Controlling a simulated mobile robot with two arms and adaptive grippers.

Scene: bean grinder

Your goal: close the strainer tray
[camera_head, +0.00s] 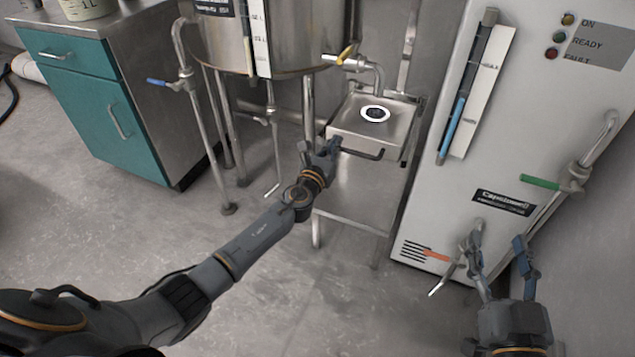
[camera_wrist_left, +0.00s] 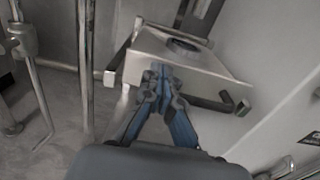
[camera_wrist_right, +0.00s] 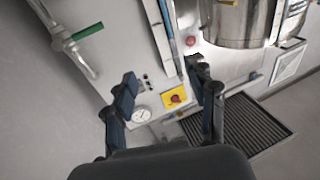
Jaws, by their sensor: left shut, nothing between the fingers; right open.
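The strainer tray (camera_head: 374,128) is a steel box on a stand under the tank, with a round white-rimmed opening on top and a dark bar handle (camera_head: 362,153) on its front. My left gripper (camera_head: 334,146) is shut and empty at the left part of the tray's front, close to the handle's left end. In the left wrist view its fingertips (camera_wrist_left: 160,72) overlap the tray's front face (camera_wrist_left: 190,75); I cannot tell whether they touch it. My right gripper (camera_head: 499,243) is open and empty in front of the white cabinet, away from the tray.
A steel tank (camera_head: 290,38) with pipes stands behind the tray on the left. The white cabinet (camera_head: 545,130) with a green-handled valve (camera_head: 540,182) stands on the right. A teal cabinet (camera_head: 100,105) is at the far left. The floor in front is clear.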

